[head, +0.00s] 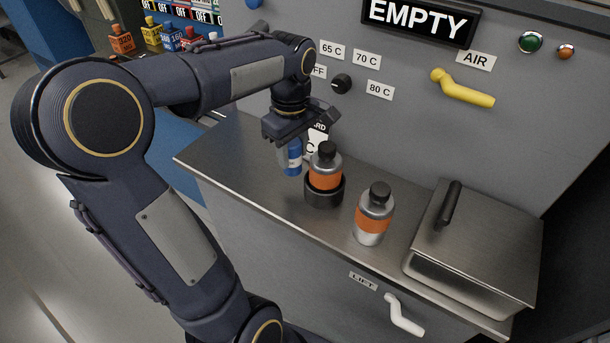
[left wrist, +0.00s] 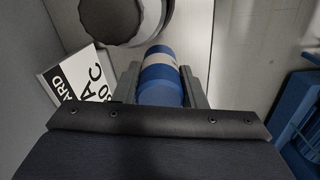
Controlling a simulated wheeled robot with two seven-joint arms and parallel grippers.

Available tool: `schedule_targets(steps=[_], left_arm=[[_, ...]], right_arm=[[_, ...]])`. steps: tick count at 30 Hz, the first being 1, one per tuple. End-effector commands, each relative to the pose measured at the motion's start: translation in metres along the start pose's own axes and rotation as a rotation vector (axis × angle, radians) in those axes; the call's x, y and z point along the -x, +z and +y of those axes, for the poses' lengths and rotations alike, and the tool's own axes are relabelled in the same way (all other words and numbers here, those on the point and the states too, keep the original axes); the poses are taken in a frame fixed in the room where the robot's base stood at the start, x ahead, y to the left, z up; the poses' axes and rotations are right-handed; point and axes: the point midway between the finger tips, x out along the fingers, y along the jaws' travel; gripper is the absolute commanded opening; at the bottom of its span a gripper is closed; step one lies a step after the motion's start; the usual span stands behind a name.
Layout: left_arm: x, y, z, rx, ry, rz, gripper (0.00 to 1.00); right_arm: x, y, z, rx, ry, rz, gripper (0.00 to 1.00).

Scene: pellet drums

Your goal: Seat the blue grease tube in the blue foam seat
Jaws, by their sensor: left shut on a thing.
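The blue grease tube (head: 291,158) is a blue cylinder with a pale band. It is upright at the back left of the steel counter, left of an orange-banded bottle. My left gripper (head: 293,138) points down and is shut on it. In the left wrist view the tube (left wrist: 161,82) lies between the two grey fingers. I cannot tell whether its base touches the counter. I cannot make out a blue foam seat in either view. My right gripper is not in view.
One orange-banded bottle (head: 325,166) stands in a black cup (head: 324,191); another bottle (head: 373,214) stands to its right. A lidded steel box (head: 470,250) fills the counter's right end. A white lettered card (left wrist: 77,82) is beside the tube. The counter's left end (head: 215,155) is bare.

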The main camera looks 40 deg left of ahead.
Motion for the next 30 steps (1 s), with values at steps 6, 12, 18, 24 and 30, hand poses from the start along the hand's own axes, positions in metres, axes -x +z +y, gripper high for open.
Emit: schedule_targets(steps=[6,12,18,24,30], left_arm=[[-0.024,0.000,-0.001,-0.001,-0.004,-0.001,0.12],[-0.051,0.000,-0.001,-0.002,-0.003,0.000,0.12],[-0.056,0.000,0.000,-0.002,0.001,0.000,0.12],[-0.058,0.000,0.000,-0.003,0.000,0.000,0.12],[-0.059,0.001,0.000,-0.003,0.000,0.000,0.57]], right_arm=[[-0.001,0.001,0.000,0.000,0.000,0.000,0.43],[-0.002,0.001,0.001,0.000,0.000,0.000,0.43],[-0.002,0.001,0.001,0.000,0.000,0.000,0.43],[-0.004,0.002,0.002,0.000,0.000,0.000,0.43],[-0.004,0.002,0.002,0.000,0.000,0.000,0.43]])
